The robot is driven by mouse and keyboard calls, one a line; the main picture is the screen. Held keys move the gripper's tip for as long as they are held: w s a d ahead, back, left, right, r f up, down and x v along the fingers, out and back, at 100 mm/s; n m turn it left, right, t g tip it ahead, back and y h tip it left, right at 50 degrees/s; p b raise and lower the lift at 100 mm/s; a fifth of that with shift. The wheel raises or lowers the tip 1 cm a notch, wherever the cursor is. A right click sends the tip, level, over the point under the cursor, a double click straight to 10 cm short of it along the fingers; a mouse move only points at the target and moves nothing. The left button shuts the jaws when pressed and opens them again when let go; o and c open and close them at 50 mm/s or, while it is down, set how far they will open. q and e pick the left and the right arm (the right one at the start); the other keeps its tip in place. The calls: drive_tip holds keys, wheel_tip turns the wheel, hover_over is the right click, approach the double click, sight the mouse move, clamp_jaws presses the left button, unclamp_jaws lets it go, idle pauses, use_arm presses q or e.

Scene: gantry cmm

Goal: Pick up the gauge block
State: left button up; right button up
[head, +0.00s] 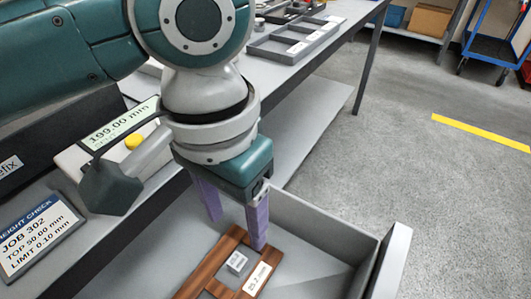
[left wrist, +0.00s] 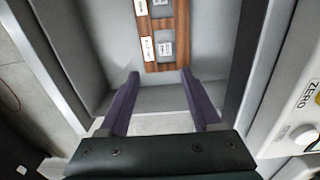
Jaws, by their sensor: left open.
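My left gripper (head: 237,233) has two purple fingers, spread apart with nothing between them, pointing down over an open grey drawer. A small grey gauge block (head: 236,262) sits in a slot of a brown wooden rack (head: 205,268) in the drawer, beside a white label. The fingertips are near the rack's end, apart from the block as far as I can tell. In the left wrist view, the open gripper (left wrist: 160,75) is short of the rack (left wrist: 181,48). A gauge block (left wrist: 165,47) and another grey block (left wrist: 160,8) show in its slots. My right gripper is out of view.
The drawer's wall (head: 330,228) rises to the right of the rack. A readout (head: 122,125) showing 199.00 mm and a height-check sign (head: 38,235) stand at the left. A divided grey tray (head: 290,45) lies on the bench behind.

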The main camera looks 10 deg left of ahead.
use_arm(q)
wheel_tip(320, 180, down, 2)
drive_tip(key=b, duration=0.3)
hover_over(235, 263)
drive_tip(key=f, duration=0.4)
drive_tip(key=shift+w+d+f, duration=0.1)
drive_tip(key=shift+w+f, duration=0.15)
drive_tip(key=shift+w, duration=0.05)
drive_tip(key=f, duration=0.1)
drive_tip(key=f+b, duration=0.1)
drive_tip(key=f, duration=0.3)
drive_tip(key=shift+s+b, duration=0.35)
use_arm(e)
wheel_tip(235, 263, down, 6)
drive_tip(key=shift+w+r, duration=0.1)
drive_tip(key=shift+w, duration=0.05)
use_arm(q)
drive_tip(key=shift+c, duration=0.2)
clamp_jaws()
